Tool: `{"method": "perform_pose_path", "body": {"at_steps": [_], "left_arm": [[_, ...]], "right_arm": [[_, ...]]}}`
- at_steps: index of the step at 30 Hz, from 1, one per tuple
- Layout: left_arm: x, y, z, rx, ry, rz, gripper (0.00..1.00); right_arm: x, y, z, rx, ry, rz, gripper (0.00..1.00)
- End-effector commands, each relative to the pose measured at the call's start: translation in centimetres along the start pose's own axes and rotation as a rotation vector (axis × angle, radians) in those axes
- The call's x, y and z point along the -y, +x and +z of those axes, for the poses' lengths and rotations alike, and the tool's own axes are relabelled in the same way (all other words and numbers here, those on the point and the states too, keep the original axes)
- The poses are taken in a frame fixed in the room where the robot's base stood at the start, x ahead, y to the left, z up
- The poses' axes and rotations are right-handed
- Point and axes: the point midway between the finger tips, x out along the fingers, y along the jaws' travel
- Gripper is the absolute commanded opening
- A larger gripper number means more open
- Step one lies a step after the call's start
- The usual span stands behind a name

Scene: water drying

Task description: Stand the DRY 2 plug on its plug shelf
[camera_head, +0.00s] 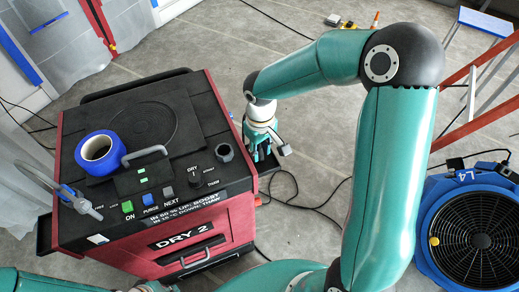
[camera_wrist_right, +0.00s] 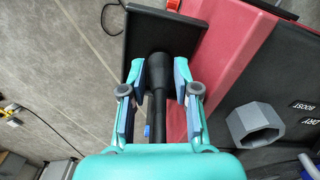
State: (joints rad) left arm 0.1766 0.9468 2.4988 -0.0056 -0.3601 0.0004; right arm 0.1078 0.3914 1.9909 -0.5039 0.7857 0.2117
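The DRY 2 machine (camera_head: 150,222) is a red and black box at left in the head view. Its plug shelf, a black tray with a raised rim, sticks out from the red side in the right wrist view (camera_wrist_right: 140,40). The black plug (camera_wrist_right: 158,72) is between the two fingers of my right gripper (camera_wrist_right: 159,72), over the shelf. Slim gaps seem to show on both sides of it, so the fingers look open around it. In the head view my right gripper (camera_head: 262,150) points down beside the machine. My left gripper is at most a sliver at the bottom edge.
A blue tape roll (camera_head: 100,150) and a handle sit on the machine's top. A grey hexagonal socket (camera_wrist_right: 255,124) is right of the gripper. Black cables lie on the floor. A blue fan (camera_head: 470,230) and a ladder (camera_head: 480,80) stand at right.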

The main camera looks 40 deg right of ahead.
Motion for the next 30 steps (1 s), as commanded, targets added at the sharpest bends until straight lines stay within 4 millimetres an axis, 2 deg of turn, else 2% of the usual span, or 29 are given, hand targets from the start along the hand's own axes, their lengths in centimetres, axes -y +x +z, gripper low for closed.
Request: {"method": "perform_pose_path", "body": {"at_steps": [14, 20, 30], "left_arm": [[-0.1, -0.3, 0.0, 0.0, 0.0, 0.0, 0.0], [-0.1, -0.3, 0.0, 0.0, 0.0, 0.0, 0.0], [-0.1, -0.4, 0.0, 0.0, 0.0, 0.0, 0.0]], "right_arm": [[0.0, -0.6, 0.0, -0.001, 0.001, 0.001, 0.4], [0.0, -3.6, -0.1, -0.005, 0.0, 0.0, 0.4], [0.0, -10.2, -0.1, -0.004, 0.001, 0.0, 0.4]]}}
